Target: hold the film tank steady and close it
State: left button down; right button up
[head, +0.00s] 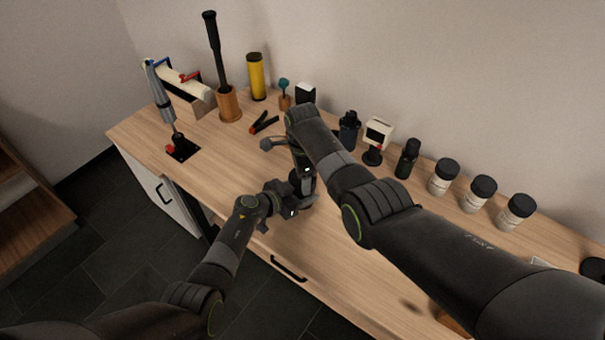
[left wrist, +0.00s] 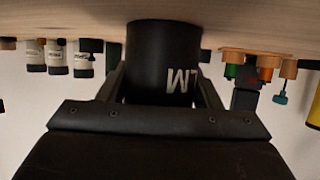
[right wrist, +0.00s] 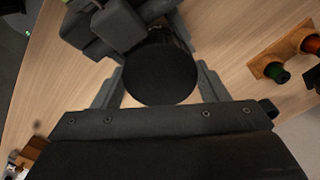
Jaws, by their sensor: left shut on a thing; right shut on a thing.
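The film tank (left wrist: 160,55) is a black cylinder with white lettering, standing upright on the table in the left wrist view. My left gripper (left wrist: 160,88) has a finger on each side of its body. In the right wrist view a round black lid (right wrist: 160,75) is seen from above, between the fingers of my right gripper (right wrist: 160,88). The lid is over the tank; I cannot tell how fully it is seated. In the head view my left gripper (head: 292,196) and the right one above it hide most of the tank.
Several white-labelled jars (head: 443,177) and a dark bottle (head: 407,158) stand along the back right. A yellow cylinder (head: 256,77), a black-handled tool in a wooden holder (head: 228,104) and a clamp stand (head: 180,147) are at the left. The front left tabletop is clear.

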jog(key=shift+m, duration=1.1)
jog(key=o, duration=1)
jog(key=shift+c, duration=0.2)
jog(key=shift+r, duration=2.3)
jog(key=shift+c, duration=0.4)
